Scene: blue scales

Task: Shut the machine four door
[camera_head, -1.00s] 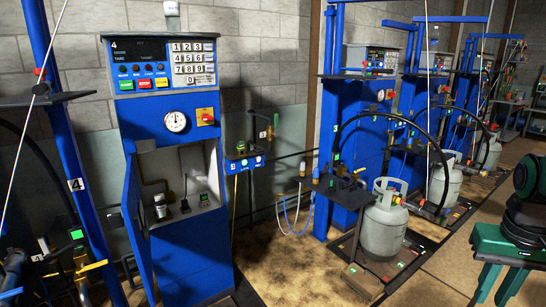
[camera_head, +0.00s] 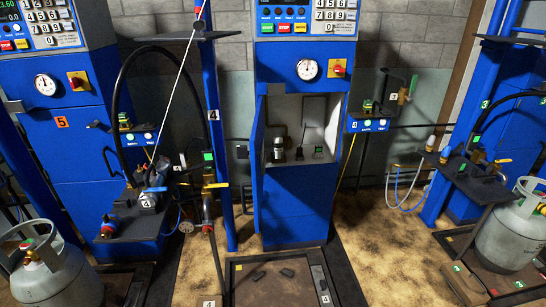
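Machine four is the blue cabinet (camera_head: 298,205) in the middle of the head view, with a gauge, a red and yellow switch and a keypad at its top. Its blue door (camera_head: 258,165) stands open, swung out on the left side and seen nearly edge-on. The open compartment (camera_head: 312,110) shows pale inner walls, a small metal part, dark fittings and a small green display. My gripper is not in view.
A scale platform (camera_head: 270,262) with small dark items lies on the floor before the cabinet. Machine five (camera_head: 62,130) stands left, with a hose and valve stand (camera_head: 207,195) between. Grey gas cylinders (camera_head: 50,268) stand at left and right (camera_head: 512,225). Brown floor (camera_head: 385,250) is partly clear at right.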

